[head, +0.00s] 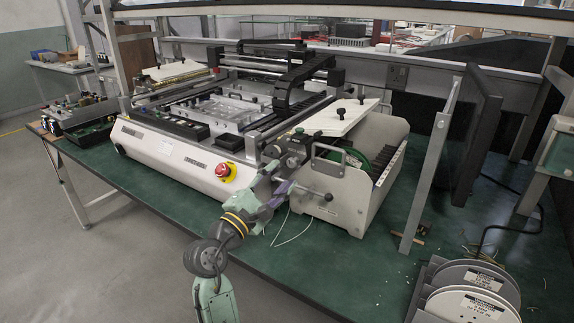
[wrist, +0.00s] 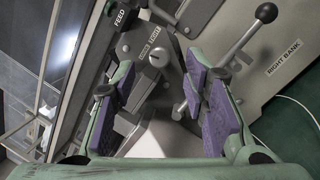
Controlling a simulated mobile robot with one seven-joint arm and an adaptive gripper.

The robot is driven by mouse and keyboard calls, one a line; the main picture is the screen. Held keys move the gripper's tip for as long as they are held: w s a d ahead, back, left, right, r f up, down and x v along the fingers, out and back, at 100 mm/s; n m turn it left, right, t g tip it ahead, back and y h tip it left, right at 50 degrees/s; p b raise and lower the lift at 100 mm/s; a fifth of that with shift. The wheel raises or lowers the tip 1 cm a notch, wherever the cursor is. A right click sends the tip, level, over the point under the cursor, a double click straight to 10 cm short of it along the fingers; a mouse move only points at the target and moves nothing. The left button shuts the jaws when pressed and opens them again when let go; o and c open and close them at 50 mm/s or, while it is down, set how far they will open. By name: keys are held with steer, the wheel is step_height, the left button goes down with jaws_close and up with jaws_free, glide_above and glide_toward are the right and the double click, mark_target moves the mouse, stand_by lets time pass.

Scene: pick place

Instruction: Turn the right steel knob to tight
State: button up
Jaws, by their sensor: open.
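In the wrist view my gripper (wrist: 160,68) is open, with a purple-padded finger on each side. A small grey steel knob (wrist: 158,57) on the machine front shows between the fingertips, and another round steel one (wrist: 123,47) lies to its left. I cannot tell which is the right knob or how tight it is. The fingers look apart from the middle knob. In the head view my gripper (head: 281,182) is at the machine's front right corner and hides part of the fittings there.
A lever with a dark ball end (wrist: 265,12) slants past the right finger, near the "RIGHT BANK" label (wrist: 283,57). A red stop button (head: 222,170) is left of my arm. Reels (head: 465,290) stand front right. Thin wire (head: 292,236) lies on the green bench.

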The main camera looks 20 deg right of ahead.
mark_target(290, 164)
steer(key=shift+p+x, duration=0.35)
steer(key=shift+x, duration=1.6)
steer(key=shift+c, duration=0.4)
jaws_close()
